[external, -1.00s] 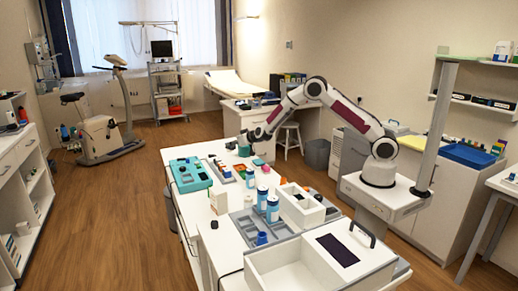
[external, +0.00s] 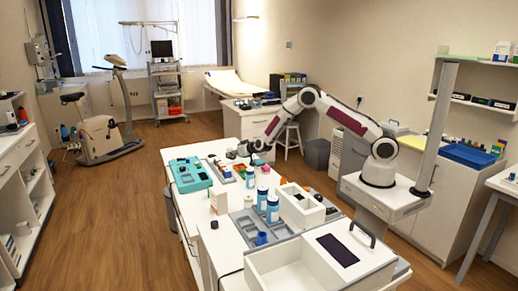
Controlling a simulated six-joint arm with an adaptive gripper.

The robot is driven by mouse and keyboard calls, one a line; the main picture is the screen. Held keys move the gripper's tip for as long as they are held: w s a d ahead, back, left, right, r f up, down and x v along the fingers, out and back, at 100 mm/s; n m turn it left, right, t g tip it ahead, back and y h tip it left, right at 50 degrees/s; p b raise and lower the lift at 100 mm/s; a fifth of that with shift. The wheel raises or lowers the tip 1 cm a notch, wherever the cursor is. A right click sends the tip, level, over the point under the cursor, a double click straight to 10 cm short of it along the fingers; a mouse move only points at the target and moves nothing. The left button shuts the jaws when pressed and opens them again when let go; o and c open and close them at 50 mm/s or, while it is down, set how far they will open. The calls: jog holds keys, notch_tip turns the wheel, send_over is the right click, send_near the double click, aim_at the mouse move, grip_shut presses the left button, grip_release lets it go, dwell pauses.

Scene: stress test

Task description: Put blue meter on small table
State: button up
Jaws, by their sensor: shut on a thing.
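My gripper (external: 246,150) is at the far end of the long white worktable (external: 200,207), low over its back edge. It is shut on a small dark thing, which is too small and partly hidden to identify surely as the blue meter. A teal tray (external: 188,178) with dark items lies to the left of the gripper. I cannot tell which surface is the small table; a white desk (external: 240,125) with items on it stands behind the worktable.
Several bottles, including blue-and-white ones (external: 262,198), stand mid-table near a grey tray (external: 247,230). White open boxes (external: 302,205) sit to the right. A large white bin (external: 300,268) fills the near end. Open floor lies to the left.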

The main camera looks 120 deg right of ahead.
aim_at(234, 158)
jog(key=shift+f, duration=1.4)
jog(key=shift+f, duration=0.15)
jog(key=o, duration=1.1)
jog(key=shift+a+r, duration=0.1)
jog(key=shift+r, duration=0.1)
jog(key=shift+v, duration=5.9)
